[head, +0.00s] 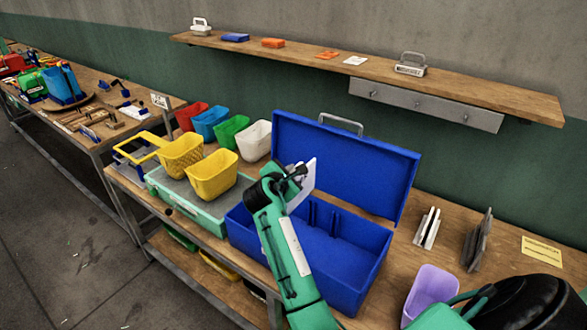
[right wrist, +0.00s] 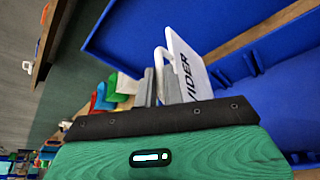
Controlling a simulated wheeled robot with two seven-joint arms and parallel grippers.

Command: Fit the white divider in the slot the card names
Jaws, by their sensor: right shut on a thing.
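The white divider (head: 303,182) is held by my right gripper (head: 290,176) over the open blue box (head: 350,262), near its left back part. The right wrist view shows the divider (right wrist: 190,68) with part of a dark word, "VIDER", and a white loop at its edge. My right gripper (right wrist: 160,85) is shut on it, the divider rising beyond the fingers. Slot ribs (head: 318,214) stand on the box's inner back wall. The divider appears above the box floor, apart from the ribs. A yellow card (head: 541,250) lies at the right; its text is too small to read. My left gripper is not in view.
The box's raised blue lid (head: 345,165) stands behind the divider. Yellow bins (head: 212,176) stand at the left. White upright plates (head: 427,229), grey plates (head: 478,240) and a purple bin (head: 431,292) stand right of the box. A wall shelf (head: 380,68) is above.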

